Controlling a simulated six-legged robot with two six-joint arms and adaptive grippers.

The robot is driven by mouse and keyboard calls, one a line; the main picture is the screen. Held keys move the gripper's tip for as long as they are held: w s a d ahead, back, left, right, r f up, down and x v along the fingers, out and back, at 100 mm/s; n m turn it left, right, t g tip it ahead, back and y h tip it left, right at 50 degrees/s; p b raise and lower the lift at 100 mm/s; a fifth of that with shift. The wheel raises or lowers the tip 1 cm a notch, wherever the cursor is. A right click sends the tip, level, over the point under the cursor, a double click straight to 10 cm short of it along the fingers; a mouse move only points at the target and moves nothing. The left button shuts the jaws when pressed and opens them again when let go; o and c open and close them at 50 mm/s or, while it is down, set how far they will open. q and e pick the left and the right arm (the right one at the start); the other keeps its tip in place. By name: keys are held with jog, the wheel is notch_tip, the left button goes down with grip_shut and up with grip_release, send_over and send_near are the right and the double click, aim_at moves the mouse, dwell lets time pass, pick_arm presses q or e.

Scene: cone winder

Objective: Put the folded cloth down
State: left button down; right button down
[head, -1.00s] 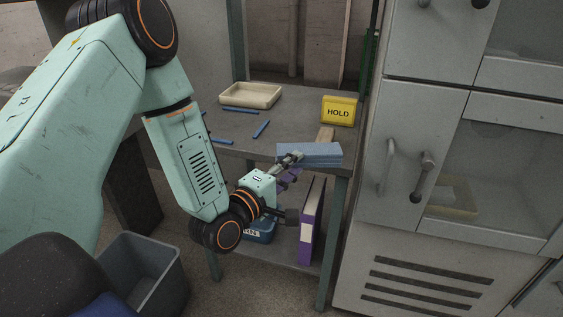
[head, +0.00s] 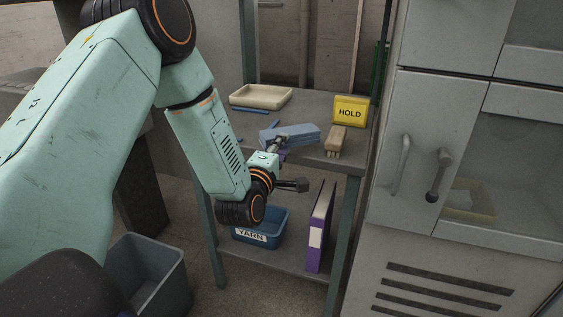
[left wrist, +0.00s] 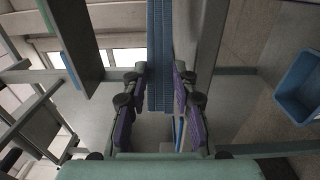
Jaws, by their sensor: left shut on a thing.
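The folded cloth (head: 293,133) is a flat blue-grey stack at the near edge of the shelf's top board (head: 340,105). My left gripper (head: 281,150) is shut on its near left part. In the left wrist view the cloth (left wrist: 159,55) shows edge-on as a ribbed blue band between the purple finger pads of my left gripper (left wrist: 158,100). I cannot tell whether the cloth touches the board or hangs just above it. My right gripper is not in view.
A yellow HOLD sign (head: 350,111) and a wooden brush (head: 336,141) stand right of the cloth. A cream tray (head: 261,97) lies at the back left. Below are a blue YARN bin (head: 273,228) and a purple binder (head: 318,232). A grey cabinet (head: 420,150) borders the right.

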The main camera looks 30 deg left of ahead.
pick_arm(q)
jog(key=shift+f+b, duration=0.4)
jog(key=shift+f, duration=1.05)
jog(key=shift+f, duration=0.15)
jog(key=c, duration=1.1)
grip_release()
jog(key=shift+d, duration=0.1)
jog(key=shift+o, duration=0.2)
